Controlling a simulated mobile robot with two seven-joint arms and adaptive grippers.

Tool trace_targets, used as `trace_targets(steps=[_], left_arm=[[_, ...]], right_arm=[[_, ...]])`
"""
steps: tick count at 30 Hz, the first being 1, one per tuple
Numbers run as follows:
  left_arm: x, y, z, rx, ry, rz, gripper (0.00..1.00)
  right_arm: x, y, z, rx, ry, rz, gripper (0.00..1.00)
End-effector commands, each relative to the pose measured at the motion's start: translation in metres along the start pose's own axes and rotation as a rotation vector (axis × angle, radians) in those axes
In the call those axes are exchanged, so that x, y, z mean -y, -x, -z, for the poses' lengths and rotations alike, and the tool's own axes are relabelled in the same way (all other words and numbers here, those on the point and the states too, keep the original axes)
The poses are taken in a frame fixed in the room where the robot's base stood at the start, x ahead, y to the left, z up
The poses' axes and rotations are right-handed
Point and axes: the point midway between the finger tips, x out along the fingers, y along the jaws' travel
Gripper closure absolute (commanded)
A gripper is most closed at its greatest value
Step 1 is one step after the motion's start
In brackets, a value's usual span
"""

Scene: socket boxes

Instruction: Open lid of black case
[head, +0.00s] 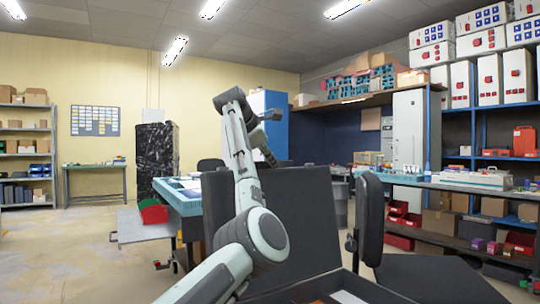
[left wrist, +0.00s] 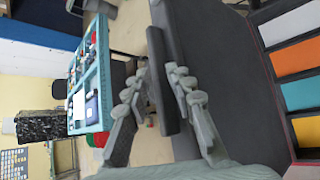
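The black case stands in front of me with its lid (head: 315,215) raised steeply in the head view. Its box, with coloured compartments, shows partly at the bottom. In the left wrist view the lid (left wrist: 235,75) is a broad dark panel, and white, orange and teal compartments (left wrist: 298,57) lie at the right. My left gripper (head: 271,160) is at the top of the lid. In the left wrist view its fingers (left wrist: 158,80) are spread on both sides of a dark edge strip, with a gap showing on the left. Firm contact is not clear. My right gripper is out of view.
A black chair (head: 370,215) stands close to the right of the lid. A blue-topped workbench (head: 185,197) stands behind to the left. Shelves with boxes (head: 495,205) line the right wall. The floor (head: 75,255) at the left is mostly free.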

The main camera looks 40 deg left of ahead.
Motion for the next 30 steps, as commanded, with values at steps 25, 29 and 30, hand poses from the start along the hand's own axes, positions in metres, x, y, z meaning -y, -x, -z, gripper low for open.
trace_targets(steps=[25,29,30], left_arm=[[-0.016,0.024,0.006,-0.004,0.001,0.004,0.67],[-0.021,0.032,0.007,-0.002,0.001,0.002,0.67],[-0.022,0.035,0.008,-0.002,0.001,0.002,0.67]], right_arm=[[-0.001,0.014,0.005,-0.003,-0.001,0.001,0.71],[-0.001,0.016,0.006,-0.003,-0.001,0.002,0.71],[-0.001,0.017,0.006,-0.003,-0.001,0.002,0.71]])
